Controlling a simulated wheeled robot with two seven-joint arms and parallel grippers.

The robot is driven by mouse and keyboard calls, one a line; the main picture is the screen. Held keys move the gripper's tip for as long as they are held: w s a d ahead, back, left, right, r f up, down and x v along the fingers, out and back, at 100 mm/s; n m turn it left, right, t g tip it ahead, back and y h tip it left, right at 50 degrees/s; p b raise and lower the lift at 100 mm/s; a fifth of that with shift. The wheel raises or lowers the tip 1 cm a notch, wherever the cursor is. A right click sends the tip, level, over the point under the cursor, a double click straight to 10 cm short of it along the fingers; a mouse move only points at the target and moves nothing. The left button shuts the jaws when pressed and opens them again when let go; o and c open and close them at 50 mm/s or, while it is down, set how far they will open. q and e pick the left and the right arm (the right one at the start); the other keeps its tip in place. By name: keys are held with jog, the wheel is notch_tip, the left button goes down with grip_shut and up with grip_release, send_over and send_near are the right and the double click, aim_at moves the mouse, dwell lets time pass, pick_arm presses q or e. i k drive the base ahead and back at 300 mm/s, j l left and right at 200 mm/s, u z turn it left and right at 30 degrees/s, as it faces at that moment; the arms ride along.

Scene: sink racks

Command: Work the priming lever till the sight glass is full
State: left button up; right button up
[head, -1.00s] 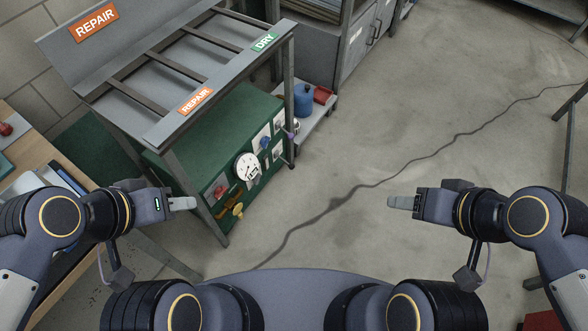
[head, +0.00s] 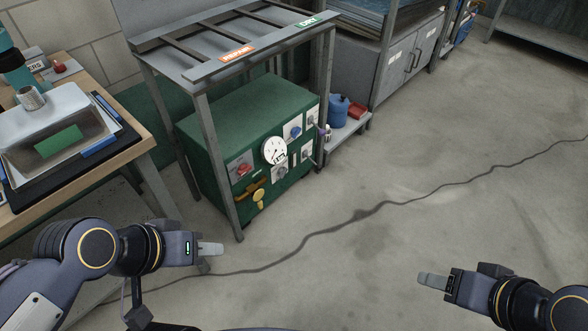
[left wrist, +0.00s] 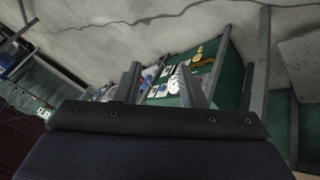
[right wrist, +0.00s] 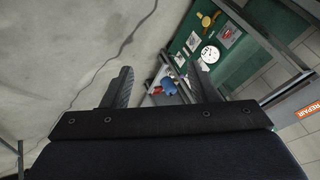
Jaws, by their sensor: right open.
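A green cabinet (head: 235,120) stands under a grey rack, with a control panel on its front. The panel carries a white round gauge (head: 274,150), a red knob (head: 243,169), a blue knob (head: 295,131) and a brass-yellow handle (head: 259,198). I cannot tell which part is the priming lever, and cannot make out the sight glass or its level. My left gripper (head: 210,249) is open and empty, in front of the cabinet and apart from it; its fingers stand apart in the left wrist view (left wrist: 160,85). My right gripper (head: 432,280) is open and empty, far right of the panel.
The grey rack (head: 205,75) has legs beside the cabinet's front. A wooden bench (head: 140,150) with a tray stands at the left. A low cart (head: 345,130) holds a blue container (head: 338,110). A dark cable (head: 365,211) crosses the otherwise clear floor.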

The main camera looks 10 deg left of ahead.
aim_at(318, 167)
jog(key=i+l+z, duration=0.2)
jog(key=i, duration=0.25)
jog(key=i+l+z, duration=0.15)
jog(key=i+l, duration=0.2)
jog(key=i, duration=0.15)
